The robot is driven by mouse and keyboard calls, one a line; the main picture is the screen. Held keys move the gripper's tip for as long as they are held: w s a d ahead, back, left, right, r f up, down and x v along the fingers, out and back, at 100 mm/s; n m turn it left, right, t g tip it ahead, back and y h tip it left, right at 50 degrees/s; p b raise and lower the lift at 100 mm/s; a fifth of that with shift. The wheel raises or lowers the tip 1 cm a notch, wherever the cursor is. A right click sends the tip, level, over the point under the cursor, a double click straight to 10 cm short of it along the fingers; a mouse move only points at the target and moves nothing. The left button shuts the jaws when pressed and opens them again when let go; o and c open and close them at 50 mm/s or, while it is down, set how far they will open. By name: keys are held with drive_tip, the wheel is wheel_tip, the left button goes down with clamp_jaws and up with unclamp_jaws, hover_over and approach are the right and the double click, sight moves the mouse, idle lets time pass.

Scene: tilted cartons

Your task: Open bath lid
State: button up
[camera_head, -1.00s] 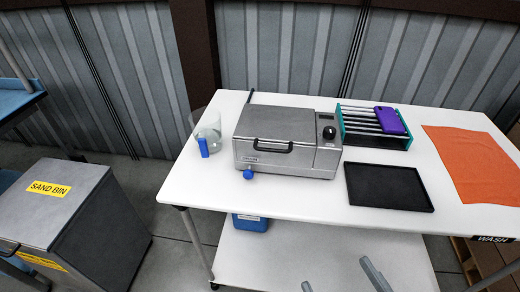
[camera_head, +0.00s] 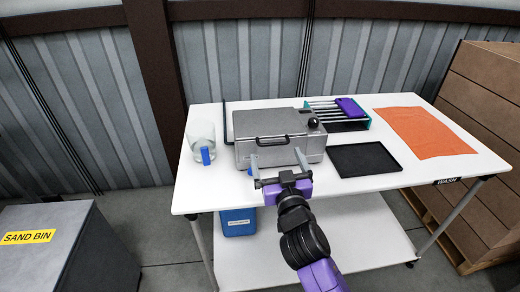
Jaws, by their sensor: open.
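The bath (camera_head: 282,152) is a grey metal box on the white table, with a black knob at its right. Its lid (camera_head: 268,124) is shut on top. A dark handle (camera_head: 272,140) runs along the lid's front edge. My gripper (camera_head: 276,158) is open and empty, in front of the bath. Its two grey fingers point at the bath's front, one on each side below the handle. I cannot tell whether the fingers touch the bath.
A clear jug (camera_head: 201,138) with a blue handle stands left of the bath. Right of it are a rack (camera_head: 325,114) with a purple object (camera_head: 351,107), a black tray (camera_head: 363,160) and an orange cloth (camera_head: 424,131). A sand bin (camera_head: 75,255) stands at lower left, wooden crates (camera_head: 482,130) at right.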

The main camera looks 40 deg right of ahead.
sight(275, 145)
drive_tip(key=shift+m+g, duration=0.3)
drive_tip(key=shift+m, duration=0.2)
drive_tip(key=shift+s+d+f+p+x, duration=0.15)
drive_tip(key=shift+p+x, duration=0.15)
drive_tip(key=shift+x, duration=1)
drive_tip(key=shift+s+d+f+p+x, duration=0.15)
drive_tip(key=shift+p+x, duration=0.2)
drive_tip(key=shift+x, duration=0.95)
drive_tip(key=shift+w+d+f+p+x, duration=0.1)
drive_tip(key=shift+p+x, duration=0.2)
drive_tip(key=shift+x, duration=1)
drive_tip(key=shift+c, duration=0.5)
